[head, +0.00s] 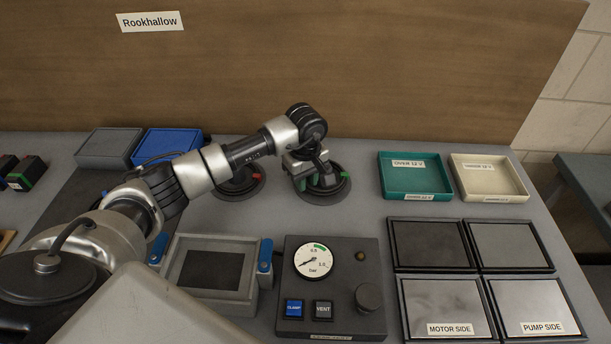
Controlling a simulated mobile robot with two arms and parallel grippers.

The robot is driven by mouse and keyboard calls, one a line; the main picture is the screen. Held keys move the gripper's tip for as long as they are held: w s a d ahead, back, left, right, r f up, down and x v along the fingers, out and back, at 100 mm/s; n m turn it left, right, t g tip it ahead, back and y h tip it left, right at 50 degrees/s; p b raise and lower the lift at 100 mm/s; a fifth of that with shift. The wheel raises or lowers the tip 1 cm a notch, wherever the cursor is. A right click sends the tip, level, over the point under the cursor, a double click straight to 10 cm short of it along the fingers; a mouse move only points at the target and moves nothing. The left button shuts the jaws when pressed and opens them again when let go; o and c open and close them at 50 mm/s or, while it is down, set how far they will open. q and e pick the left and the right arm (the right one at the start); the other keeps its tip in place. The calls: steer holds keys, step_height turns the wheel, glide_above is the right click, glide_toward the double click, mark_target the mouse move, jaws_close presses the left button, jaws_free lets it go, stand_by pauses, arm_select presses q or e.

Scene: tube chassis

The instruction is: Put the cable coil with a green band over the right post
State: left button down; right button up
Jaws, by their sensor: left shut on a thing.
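A second dark coil with a red band (256,176) lies just to the left, partly behind my left arm. My right gripper is out of view.
A green tray (383,192) and a cream tray (517,191) stand to the right. In front are a gauge panel (287,258) and several framed plates (429,224). A blue box (168,143) and a grey box (108,147) stand at back left. A wooden board (400,70) closes the back.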

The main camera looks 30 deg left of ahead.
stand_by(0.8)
arm_select(q)
steer(key=shift+b, duration=0.45)
stand_by(0.4)
steer(key=shift+f+b, duration=0.55)
steer(key=shift+f, duration=0.05)
steer(key=c, duration=1.3)
jaws_free()
steer(key=shift+r, duration=0.1)
steer(key=shift+o, duration=0.2)
steer(key=shift+s, duration=0.1)
steer(key=shift+r+p, duration=1.35)
steer(key=shift+r, duration=0.95)
step_height(320, 180, up, 6)
steer(key=p, duration=0.3)
steer(key=shift+r, duration=0.2)
